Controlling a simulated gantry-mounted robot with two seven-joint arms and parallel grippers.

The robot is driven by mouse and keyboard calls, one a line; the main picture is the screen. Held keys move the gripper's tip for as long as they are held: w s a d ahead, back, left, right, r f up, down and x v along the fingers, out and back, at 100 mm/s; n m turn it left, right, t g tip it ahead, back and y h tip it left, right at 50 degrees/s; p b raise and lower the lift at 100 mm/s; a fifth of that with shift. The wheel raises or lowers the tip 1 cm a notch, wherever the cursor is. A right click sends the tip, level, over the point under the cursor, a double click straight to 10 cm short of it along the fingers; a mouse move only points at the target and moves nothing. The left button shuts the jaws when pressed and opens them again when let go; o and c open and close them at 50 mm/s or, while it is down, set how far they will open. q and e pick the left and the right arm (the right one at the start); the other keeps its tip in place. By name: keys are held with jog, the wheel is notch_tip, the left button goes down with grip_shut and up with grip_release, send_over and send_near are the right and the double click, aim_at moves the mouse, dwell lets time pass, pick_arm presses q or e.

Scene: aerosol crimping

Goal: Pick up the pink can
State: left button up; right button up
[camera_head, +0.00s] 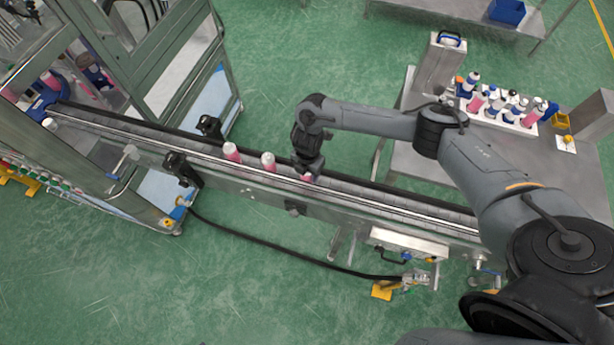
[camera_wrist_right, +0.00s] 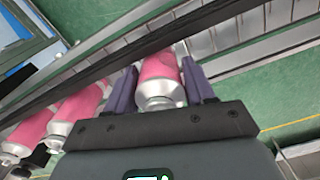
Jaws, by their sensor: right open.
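A pink can (camera_wrist_right: 158,80) with a silver end stands on the conveyor between the two fingers of my right gripper (camera_wrist_right: 162,85) in the right wrist view. The fingers are open, one on each side of the can. In the head view the right gripper (camera_head: 307,168) is over the conveyor, and this can (camera_head: 306,177) is mostly hidden beneath it. Two more pink cans, one nearer (camera_head: 268,161) and one farther left (camera_head: 231,152), stand on the conveyor to the left of the gripper. My left gripper is not in view.
The conveyor (camera_head: 400,207) runs from the machine enclosure at left to the lower right, with guide rails along it. A side table at right holds a white rack (camera_head: 512,122) of several cans. A blue bin (camera_head: 507,12) is at the top.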

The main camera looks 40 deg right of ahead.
jog(key=shift+f, duration=0.1)
jog(key=c, duration=0.7)
